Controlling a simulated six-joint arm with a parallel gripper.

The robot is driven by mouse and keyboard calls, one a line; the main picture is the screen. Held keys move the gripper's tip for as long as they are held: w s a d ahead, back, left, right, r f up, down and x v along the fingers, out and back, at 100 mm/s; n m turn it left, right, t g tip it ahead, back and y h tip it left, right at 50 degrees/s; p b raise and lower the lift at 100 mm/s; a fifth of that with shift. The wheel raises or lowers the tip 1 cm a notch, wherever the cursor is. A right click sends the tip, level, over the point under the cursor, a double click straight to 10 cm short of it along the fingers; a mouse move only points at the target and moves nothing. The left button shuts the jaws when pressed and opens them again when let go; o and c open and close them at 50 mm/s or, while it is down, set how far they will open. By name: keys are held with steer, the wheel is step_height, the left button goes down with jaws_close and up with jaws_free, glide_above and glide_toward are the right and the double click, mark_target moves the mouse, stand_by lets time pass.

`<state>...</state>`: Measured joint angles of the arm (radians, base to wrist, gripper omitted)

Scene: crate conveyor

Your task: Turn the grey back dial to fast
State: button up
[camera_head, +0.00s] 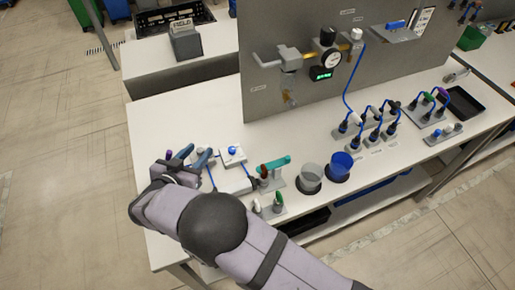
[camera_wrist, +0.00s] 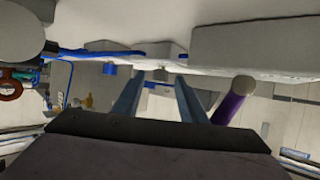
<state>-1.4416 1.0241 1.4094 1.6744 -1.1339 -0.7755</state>
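My gripper (camera_head: 186,156) is at the left end of the white bench, low beside a white box with a blue knob (camera_head: 232,151). In the wrist view its two blue-grey fingers (camera_wrist: 160,98) stand apart. A small grey part (camera_wrist: 160,76) shows between or behind them; I cannot tell whether it is the grey dial or whether the fingers touch it. A purple cylinder (camera_wrist: 236,98) is just right of the fingers. No dial marked fast can be read in either view. My arm hides part of the bench around the gripper.
A second white box (camera_head: 234,181) and a teal-handled item (camera_head: 275,165) lie right of my gripper. A clear cup (camera_head: 311,175) and a blue cup (camera_head: 341,164) stand further right. A grey upright panel (camera_head: 268,103) rises behind. Blue cables run near the gripper.

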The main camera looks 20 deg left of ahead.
steer(key=shift+d+n+y, duration=0.1)
steer(key=shift+n+y, duration=0.3)
